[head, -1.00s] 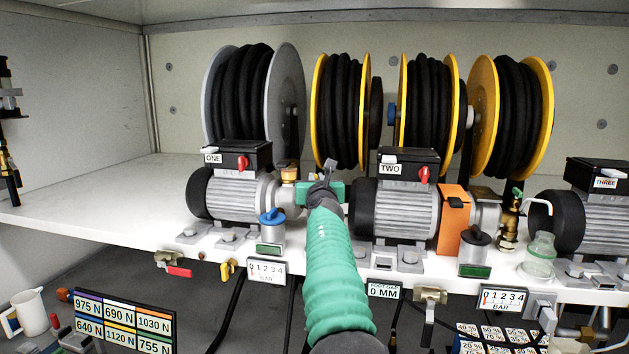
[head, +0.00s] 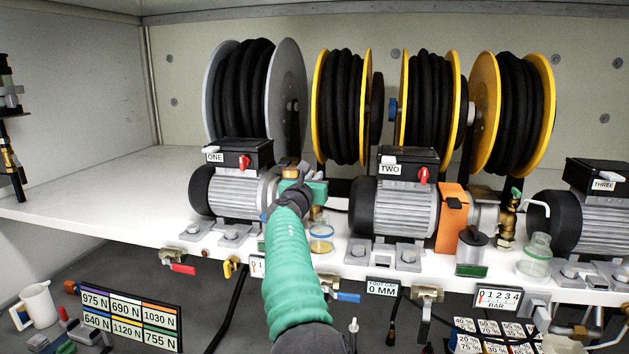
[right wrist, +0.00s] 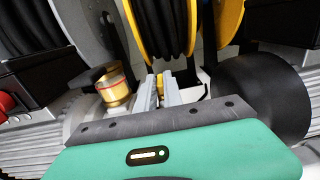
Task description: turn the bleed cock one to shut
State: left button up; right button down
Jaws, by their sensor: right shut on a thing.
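Pump one (head: 231,191) is a grey ribbed motor with a black box marked ONE. My green right arm reaches to its right end, and my right gripper (head: 298,178) covers much of that end. In the right wrist view my right gripper (right wrist: 160,92) has its grey fingers close together on a small brass-yellow piece (right wrist: 162,80), which seems to be part of bleed cock one. Brass of the cock (head: 318,213) shows below the gripper, above a glass jar (head: 321,238) with yellowish liquid. The cock's handle position is hidden. My left gripper is not in view.
A brass cap (right wrist: 113,85) with a red ring stands left of the fingers. Pump two (head: 394,208) stands close on the right. Hose reels (head: 338,110) rise behind. Valves and gauges line the shelf's front edge. The shelf is clear at the far left.

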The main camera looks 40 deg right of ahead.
jog(key=c, duration=1.7)
grip_release()
jog(key=shift+f, duration=0.1)
jog(key=shift+o, duration=1.1)
jog(key=shift+w, duration=0.1)
jog(key=shift+w+d+f, duration=0.1)
jog(key=shift+w, duration=0.05)
jog(key=b+v, duration=1.1)
jog(key=v, duration=0.5)
jog(key=shift+f, duration=0.3)
